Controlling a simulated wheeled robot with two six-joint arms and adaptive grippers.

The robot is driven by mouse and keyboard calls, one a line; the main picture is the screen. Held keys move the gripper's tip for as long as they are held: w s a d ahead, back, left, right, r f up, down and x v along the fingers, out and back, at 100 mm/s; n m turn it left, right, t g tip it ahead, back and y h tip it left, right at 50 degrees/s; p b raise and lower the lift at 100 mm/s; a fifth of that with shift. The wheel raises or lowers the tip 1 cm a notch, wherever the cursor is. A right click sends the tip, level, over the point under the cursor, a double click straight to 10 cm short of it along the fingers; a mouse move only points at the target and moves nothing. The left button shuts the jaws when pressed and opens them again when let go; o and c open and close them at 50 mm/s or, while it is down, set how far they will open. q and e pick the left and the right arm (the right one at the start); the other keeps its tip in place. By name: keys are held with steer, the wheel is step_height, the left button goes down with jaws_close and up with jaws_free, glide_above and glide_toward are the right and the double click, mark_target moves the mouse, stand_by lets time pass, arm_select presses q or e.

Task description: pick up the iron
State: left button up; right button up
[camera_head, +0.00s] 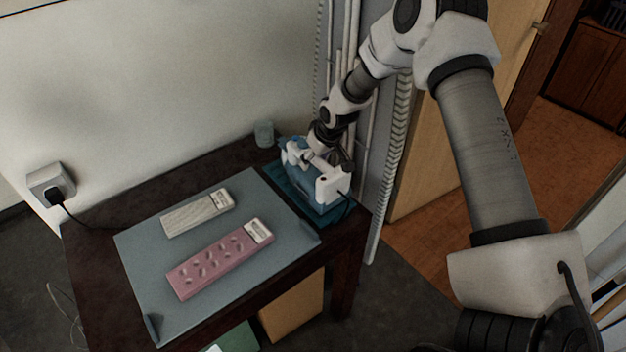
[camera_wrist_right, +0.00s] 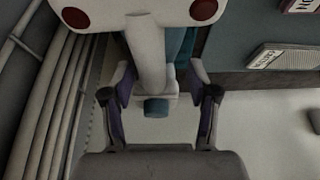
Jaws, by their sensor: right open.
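The iron (camera_head: 331,189), white and blue, stands at the far right end of the dark table, on a teal pad (camera_head: 281,183). My right gripper (camera_head: 335,157) reaches down over it and partly hides it. In the right wrist view the gripper (camera_wrist_right: 160,105) is open. A white bar of the iron (camera_wrist_right: 150,60), with a blue end, lies between the two fingers, with visible gaps on both sides. A wider white part with red round spots shows above. Whether a finger touches the iron I cannot tell. My left gripper is not in view.
A grey mat (camera_head: 140,262) on the table holds a pink block (camera_head: 212,265) and a pale block (camera_head: 192,216). A small cup (camera_head: 264,134) stands at the back edge by the wall. Pipes (camera_head: 350,50) rise close behind the iron. A plug (camera_head: 52,186) is on the wall.

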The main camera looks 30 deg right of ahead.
steer(key=shift+w+f, duration=0.7)
steer(key=shift+f, duration=0.15)
steer(key=shift+s+r, duration=0.35)
steer(key=c, duration=0.5)
steer(key=shift+s, duration=0.15)
jaws_close()
steer(key=shift+r, duration=0.1)
